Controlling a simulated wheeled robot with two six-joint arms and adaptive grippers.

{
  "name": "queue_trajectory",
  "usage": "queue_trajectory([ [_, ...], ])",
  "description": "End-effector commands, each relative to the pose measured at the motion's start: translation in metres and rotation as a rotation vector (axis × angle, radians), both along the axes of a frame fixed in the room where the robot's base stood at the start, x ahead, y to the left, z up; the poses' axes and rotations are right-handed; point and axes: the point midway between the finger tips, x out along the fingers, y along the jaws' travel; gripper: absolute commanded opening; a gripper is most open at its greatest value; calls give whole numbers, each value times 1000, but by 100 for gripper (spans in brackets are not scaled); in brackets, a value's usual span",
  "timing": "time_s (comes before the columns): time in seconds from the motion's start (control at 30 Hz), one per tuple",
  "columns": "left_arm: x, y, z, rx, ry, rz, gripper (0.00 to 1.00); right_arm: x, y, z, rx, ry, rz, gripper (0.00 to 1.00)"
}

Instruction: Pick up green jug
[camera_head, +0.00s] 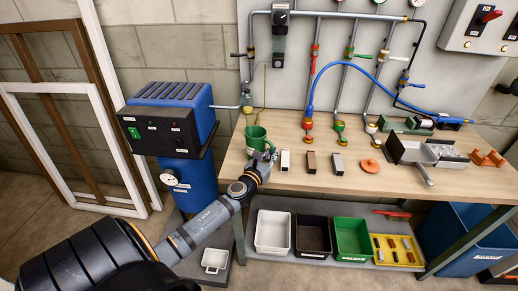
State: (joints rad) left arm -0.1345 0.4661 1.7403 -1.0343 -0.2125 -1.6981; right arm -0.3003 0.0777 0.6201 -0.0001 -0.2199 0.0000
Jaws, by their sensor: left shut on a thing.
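The green jug (256,136) is at the left end of the wooden workbench (323,178), below a thin hanging tube. My left arm reaches in from the lower left. My left gripper (268,154) is at the jug's lower right side and is shut on it. The gripper partly covers the jug's lower part, so I cannot tell whether the jug touches the bench. My right gripper is not in view.
A blue machine (172,120) stands left of the bench. Small blocks (310,162) and an orange disc (370,166) lie right of the gripper. A metal tray (410,150) is farther right. Bins, including a green bin (352,254), stand on the lower shelf.

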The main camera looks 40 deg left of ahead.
Motion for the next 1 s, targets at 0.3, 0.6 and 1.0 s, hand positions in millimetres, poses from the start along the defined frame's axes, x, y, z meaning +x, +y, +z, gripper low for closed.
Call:
queue_trajectory([
  [0.3, 0, 0, 1, 1, -2, -1, 0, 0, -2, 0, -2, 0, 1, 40],
  [0.6, 0, 0, 11, 0, -2, -1, 0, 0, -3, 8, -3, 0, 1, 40],
  [1.0, -5, -15, 56, -2, -2, -2, 0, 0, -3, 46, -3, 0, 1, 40],
])
